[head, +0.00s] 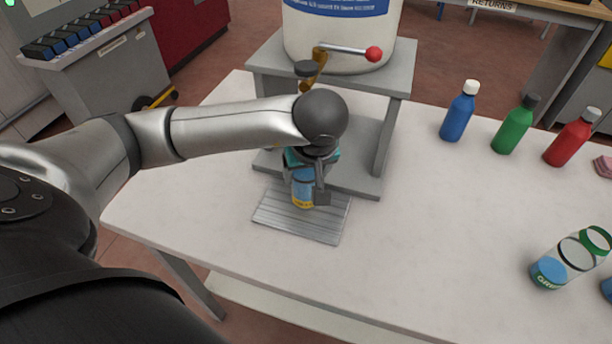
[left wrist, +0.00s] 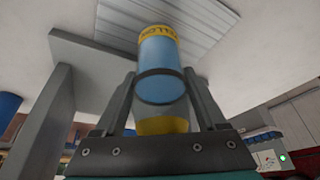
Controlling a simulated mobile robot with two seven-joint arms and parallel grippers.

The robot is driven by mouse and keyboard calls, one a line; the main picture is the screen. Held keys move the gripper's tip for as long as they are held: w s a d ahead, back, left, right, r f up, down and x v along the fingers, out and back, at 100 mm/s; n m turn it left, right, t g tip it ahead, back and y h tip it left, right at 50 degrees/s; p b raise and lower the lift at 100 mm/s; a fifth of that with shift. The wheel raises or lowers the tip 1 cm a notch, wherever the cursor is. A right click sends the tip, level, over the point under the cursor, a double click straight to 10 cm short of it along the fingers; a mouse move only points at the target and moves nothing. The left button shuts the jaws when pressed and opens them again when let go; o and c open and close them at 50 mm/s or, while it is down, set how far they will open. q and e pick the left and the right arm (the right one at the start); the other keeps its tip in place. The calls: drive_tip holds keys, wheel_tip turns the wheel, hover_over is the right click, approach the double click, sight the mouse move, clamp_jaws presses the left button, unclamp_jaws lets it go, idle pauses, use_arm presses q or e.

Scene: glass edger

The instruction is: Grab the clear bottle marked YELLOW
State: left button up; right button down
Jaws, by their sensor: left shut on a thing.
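The clear bottle with a yellow band (head: 303,188) holds blue liquid. It is at the ribbed metal grate (head: 325,228) in front of the grey stand; I cannot tell whether it rests on the grate or hangs just above it. My left gripper (head: 310,176) is shut around it and hides its upper part. In the left wrist view the bottle (left wrist: 160,60) sits between both fingers, its yellow band lettering partly readable, with the grate beyond. My right gripper is not in view.
A white barrel (head: 340,40) with a red-knobbed tap (head: 345,52) stands on the grey stand (head: 395,85). Blue (head: 459,112), green (head: 516,125) and red (head: 572,138) bottles stand at the back right. A clear bottle marked GREEN (head: 550,272) is at the right. The table's middle is clear.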

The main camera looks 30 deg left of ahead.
use_arm(q)
drive_tip(key=c, duration=0.7)
clamp_jaws()
drive_tip(key=shift+r, duration=0.1)
